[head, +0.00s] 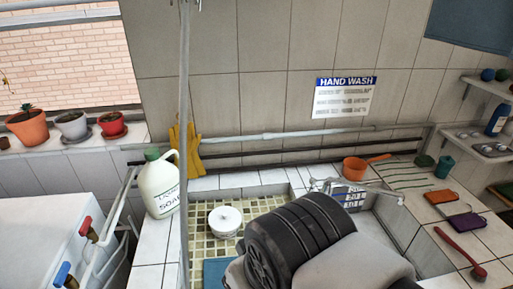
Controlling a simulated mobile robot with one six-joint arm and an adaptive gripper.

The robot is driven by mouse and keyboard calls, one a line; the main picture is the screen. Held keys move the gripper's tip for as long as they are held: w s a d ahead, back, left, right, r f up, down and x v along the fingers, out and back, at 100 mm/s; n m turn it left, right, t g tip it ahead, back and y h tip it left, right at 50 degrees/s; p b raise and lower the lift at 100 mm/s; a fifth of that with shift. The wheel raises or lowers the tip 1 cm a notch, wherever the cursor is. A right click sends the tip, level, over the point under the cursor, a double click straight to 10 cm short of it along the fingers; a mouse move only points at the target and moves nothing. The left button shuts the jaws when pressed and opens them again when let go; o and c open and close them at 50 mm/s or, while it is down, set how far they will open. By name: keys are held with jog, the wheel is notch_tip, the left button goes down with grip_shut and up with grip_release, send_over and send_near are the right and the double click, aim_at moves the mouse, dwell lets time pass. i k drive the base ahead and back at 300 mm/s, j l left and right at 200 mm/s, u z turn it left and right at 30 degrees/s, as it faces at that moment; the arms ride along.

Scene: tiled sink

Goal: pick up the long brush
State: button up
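A red long-handled brush (458,250) lies on the white tiled counter at the right. Its handle runs diagonally, with the thicker head at the lower right end. I take it to be the long brush. My grey and black arm fills the lower middle of the head view and covers part of the sink. My gripper's fingers do not show, so I cannot tell where they are relative to the brush.
On the right counter are an orange pan (355,169), several thin rods (405,175), a purple item (468,223), an orange item (441,197) and a teal cup (444,167). A faucet (365,186) is behind my arm. A soap jug (160,187) stands left of a vertical pole (184,90).

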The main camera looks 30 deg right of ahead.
aim_at(482, 273)
jog(key=k+l+z, duration=0.1)
jog(key=z, duration=2.65)
jog(key=u, duration=0.5)
jog(key=i+l+u, duration=0.2)
jog(key=l+u, duration=0.3)
jog(key=i+l+u, duration=0.15)
jog(key=l+u, duration=0.2)
jog(key=u, duration=0.15)
jog(key=l+u, duration=1)
jog(key=k+l, duration=0.1)
jog(key=l, duration=0.35)
jog(key=k+l, duration=0.1)
jog(key=l, duration=0.35)
jog(key=k+l, duration=0.1)
jog(key=l, duration=0.35)
